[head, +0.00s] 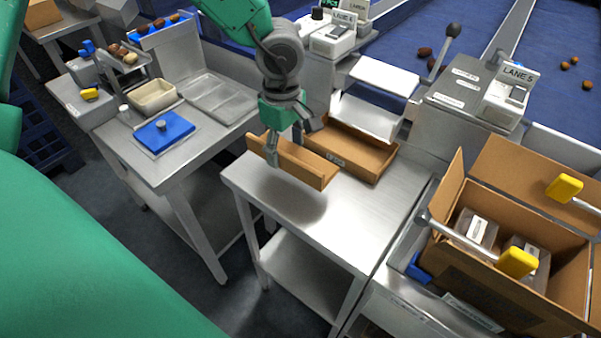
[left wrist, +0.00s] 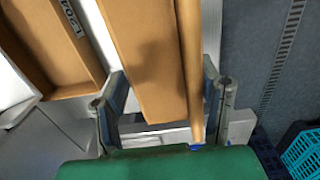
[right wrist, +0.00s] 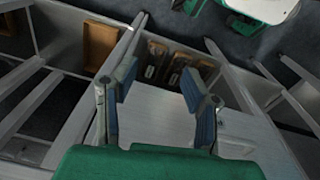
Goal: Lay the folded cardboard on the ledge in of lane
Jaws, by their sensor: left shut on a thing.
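My left gripper (head: 289,142) is shut on a brown folded cardboard (head: 311,166) and holds it over the steel table, beside an open brown cardboard tray (head: 374,160). In the left wrist view the folded cardboard (left wrist: 148,65) runs between the two fingers, with an upright flap along its right side. The tray (left wrist: 45,45) lies to its left there, with a label on its wall. A pale flat ledge (head: 385,75) is behind the tray, near the lane machines. My right gripper (right wrist: 160,88) shows only in the right wrist view, with its fingers wide apart and nothing between them.
A LANE 5 sign (head: 519,75) stands on a steel box with a lever at the right. The steel table's (head: 345,222) front part is bare.

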